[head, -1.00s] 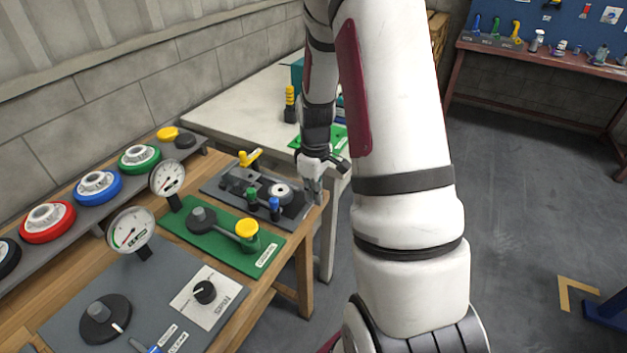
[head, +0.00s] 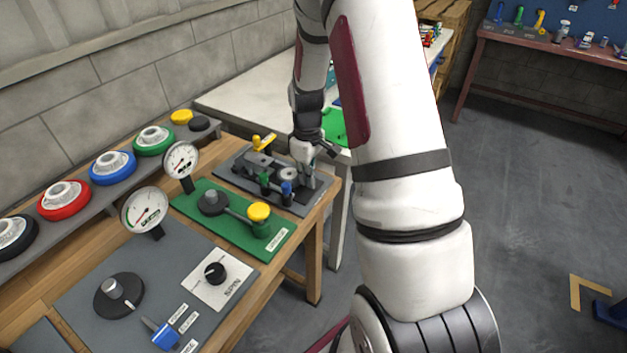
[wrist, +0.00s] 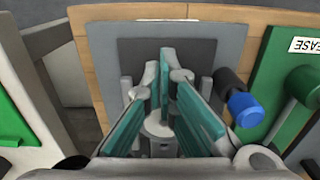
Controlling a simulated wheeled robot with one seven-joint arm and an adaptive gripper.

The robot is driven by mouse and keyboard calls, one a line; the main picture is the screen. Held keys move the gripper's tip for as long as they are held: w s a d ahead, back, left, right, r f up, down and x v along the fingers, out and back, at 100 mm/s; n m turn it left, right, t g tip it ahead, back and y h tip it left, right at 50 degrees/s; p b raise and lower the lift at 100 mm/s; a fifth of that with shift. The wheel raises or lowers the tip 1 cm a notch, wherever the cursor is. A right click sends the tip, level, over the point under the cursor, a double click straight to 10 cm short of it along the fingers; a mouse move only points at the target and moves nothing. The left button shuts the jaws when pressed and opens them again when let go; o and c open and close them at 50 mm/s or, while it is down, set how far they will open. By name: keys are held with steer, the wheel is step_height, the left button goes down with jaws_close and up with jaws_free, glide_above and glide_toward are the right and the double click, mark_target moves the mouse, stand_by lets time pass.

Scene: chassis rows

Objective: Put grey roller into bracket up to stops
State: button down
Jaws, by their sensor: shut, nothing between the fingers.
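A grey round part (head: 289,174), which looks like the grey roller, is at the dark fixture plate (head: 232,176) on the wooden bench. A grey block on that plate (head: 262,160) may be the bracket; I cannot tell whether the round part is seated in it. My gripper (head: 308,180) points down at the right end of the plate, close beside the round part. In the wrist view my teal-padded fingers (wrist: 165,58) are shut and empty above the plate. They hide much of what lies beneath, and contact is unclear.
Green and blue knobs (head: 286,189) stand in front of the round part; the blue one also shows in the wrist view (wrist: 246,110). A yellow handle (head: 263,143) stands behind. A green plate with a yellow-knobbed lever (head: 259,212) lies nearer.

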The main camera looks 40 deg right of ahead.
steer(key=w+a+b, duration=0.1)
steer(key=w, duration=0.1)
steer(key=w+a, duration=0.1)
steer(key=w, duration=0.2)
steer(key=w+b, duration=0.1)
steer(key=w, duration=0.2)
steer(key=shift+a+f+b, duration=0.15)
steer(key=shift+a+b, duration=0.2)
steer(key=shift+a, duration=0.05)
steer(key=shift+w+a, duration=0.15)
steer(key=shift+w, duration=0.1)
steer(key=shift+a, duration=0.1)
